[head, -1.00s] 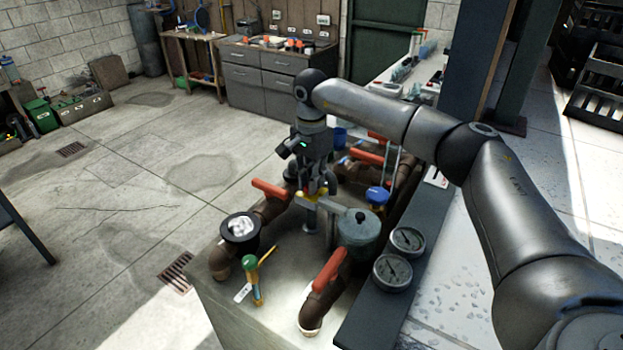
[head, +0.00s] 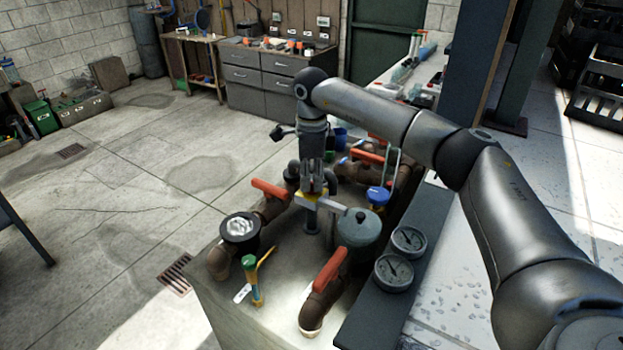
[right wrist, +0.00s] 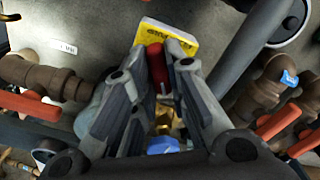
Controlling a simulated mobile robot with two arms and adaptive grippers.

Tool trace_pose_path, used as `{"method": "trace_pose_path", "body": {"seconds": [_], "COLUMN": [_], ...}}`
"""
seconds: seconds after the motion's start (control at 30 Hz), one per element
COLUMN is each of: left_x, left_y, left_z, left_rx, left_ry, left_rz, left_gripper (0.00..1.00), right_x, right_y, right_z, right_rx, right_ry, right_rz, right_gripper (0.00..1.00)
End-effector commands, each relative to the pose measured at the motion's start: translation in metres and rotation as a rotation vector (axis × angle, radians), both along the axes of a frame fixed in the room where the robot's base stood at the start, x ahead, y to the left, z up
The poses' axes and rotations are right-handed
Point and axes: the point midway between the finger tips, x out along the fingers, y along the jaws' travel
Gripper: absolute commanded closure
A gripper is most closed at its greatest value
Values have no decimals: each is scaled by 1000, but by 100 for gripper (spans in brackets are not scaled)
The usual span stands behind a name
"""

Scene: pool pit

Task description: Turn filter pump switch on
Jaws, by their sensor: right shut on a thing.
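A yellow label plate (right wrist: 166,38) with dark marks lies just beyond the fingertips. A brass fitting (right wrist: 166,122) and a blue part (right wrist: 162,146) show between the fingers. I cannot tell for sure that the red part is the pump switch. The exact contact is hidden by the fingers. My left gripper is in neither view.
Brown pipes with red valve handles (head: 330,270) surround the gripper. A grey lidded pot (head: 358,232) stands close on its right, two gauges (head: 393,271) beyond. The floor at left is open.

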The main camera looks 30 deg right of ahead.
Motion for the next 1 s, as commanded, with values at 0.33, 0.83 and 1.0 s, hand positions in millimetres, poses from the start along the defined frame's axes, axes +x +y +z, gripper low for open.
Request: {"method": "trace_pose_path", "body": {"seconds": [0.33,0.83,1.0], "left_x": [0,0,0], "left_y": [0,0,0], "left_z": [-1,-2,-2], "left_rx": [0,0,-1], "left_ry": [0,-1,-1], "left_rz": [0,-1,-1], "left_gripper": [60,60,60], "right_x": [0,0,0], "right_y": [-1,0,-1], "right_z": [0,0,0], "right_rx": [-1,-1,-1], "right_ry": [-1,0,0], "right_rz": [-312,-572,-597], "right_gripper": [100,100,100]}}
